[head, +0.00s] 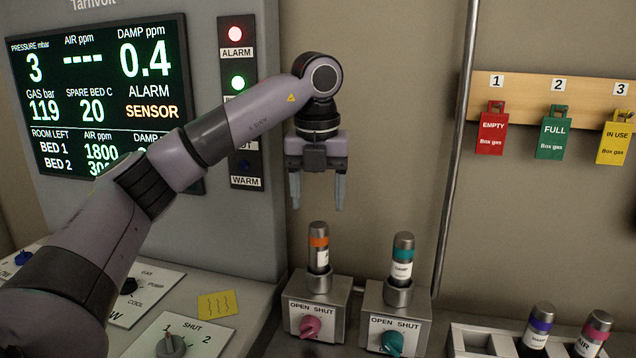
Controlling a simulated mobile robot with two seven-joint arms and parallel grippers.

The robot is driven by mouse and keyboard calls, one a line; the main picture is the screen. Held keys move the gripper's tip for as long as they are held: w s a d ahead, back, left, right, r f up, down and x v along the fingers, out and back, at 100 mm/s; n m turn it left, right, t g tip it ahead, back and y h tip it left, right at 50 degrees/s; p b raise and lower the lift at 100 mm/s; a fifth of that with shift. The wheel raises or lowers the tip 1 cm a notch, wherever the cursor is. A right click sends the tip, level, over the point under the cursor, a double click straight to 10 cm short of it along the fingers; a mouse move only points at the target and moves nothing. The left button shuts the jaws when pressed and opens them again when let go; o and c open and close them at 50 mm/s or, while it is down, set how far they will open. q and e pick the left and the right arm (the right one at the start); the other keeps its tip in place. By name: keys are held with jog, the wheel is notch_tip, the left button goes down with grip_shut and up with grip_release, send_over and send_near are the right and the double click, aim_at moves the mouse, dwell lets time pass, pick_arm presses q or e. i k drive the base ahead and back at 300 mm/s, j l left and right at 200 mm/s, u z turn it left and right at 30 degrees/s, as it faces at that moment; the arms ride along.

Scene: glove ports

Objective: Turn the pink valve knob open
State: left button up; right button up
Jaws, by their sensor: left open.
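The pink valve knob (311,327) is on the front of a grey valve box (335,318), under the words OPEN and SHUT. The knob is small here, and I cannot tell clearly which word it points to. A cylinder with an orange band (318,246) stands upright in the top of the same box. My left gripper (317,205) points down with its two fingers apart and nothing between them. It is above the orange-banded cylinder in the picture, well above the knob and apart from it. My right gripper is not in view.
A second valve box with a teal knob (393,343) and a teal-banded cylinder (403,255) stands close on the right. A rack (470,340) holds blue- and pink-banded cylinders. A vertical pipe (456,150) runs along the wall. A yellow note (217,304) lies left.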

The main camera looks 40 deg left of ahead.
aim_at(310, 325)
jog(key=k, duration=1)
